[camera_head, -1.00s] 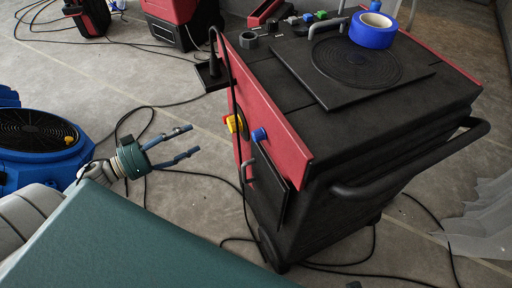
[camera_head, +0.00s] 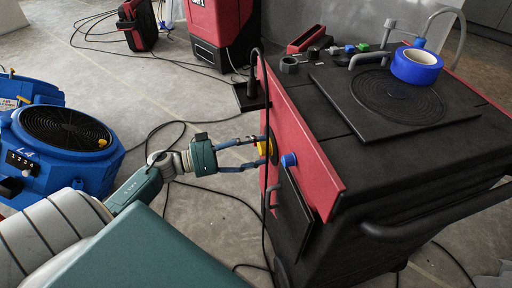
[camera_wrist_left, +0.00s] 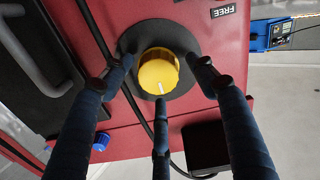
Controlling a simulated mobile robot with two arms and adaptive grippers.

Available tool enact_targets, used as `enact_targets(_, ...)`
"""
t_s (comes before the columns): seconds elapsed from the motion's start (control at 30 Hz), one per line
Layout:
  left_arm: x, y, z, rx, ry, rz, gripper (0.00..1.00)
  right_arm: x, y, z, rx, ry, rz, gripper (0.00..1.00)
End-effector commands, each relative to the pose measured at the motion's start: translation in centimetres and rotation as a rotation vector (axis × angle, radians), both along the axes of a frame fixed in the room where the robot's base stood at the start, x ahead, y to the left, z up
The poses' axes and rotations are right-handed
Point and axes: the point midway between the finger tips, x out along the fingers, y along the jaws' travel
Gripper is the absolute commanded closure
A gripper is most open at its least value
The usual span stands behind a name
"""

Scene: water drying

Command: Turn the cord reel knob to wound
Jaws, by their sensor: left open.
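The yellow cord reel knob (camera_wrist_left: 158,72) sits on a dark round plate on the red side panel of the black and red machine. Its white mark points down in the left wrist view. A label reading FREE (camera_wrist_left: 223,10) is above and right of it there. In the head view the knob (camera_head: 262,147) is partly hidden by my left gripper (camera_head: 257,154). My left gripper is open, its fingers spread around the knob and pointing at the panel. I cannot tell whether any finger touches. The right gripper is not in view.
A black cable (camera_wrist_left: 118,70) hangs down the panel close beside the knob. A blue knob (camera_head: 289,160) and a black flap with a handle are nearby. A blue blower (camera_head: 65,150) stands at the left. Blue tape (camera_head: 416,66) lies on the machine top.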

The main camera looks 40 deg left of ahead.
Motion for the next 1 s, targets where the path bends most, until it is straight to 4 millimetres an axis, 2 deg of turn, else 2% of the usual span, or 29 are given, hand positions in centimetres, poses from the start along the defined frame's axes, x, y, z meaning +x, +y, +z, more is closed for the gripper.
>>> enact_targets(0.2,0.0,0.0,0.0,0.000,0.000,0.000,0.42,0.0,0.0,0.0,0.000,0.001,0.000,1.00)
enact_targets(0.27,0.0,0.0,0.0,0.000,0.000,0.000,0.52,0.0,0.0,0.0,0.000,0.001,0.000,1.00)
enact_targets(0.43,0.0,0.0,0.1,0.000,-0.001,0.001,0.85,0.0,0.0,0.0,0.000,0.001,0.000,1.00)
enact_targets(0.77,0.1,0.1,0.3,0.024,-0.024,0.005,0.86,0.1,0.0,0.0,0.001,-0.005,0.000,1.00)
enact_targets(1.0,0.1,0.2,0.5,0.124,-0.106,0.007,0.86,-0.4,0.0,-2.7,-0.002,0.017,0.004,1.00)
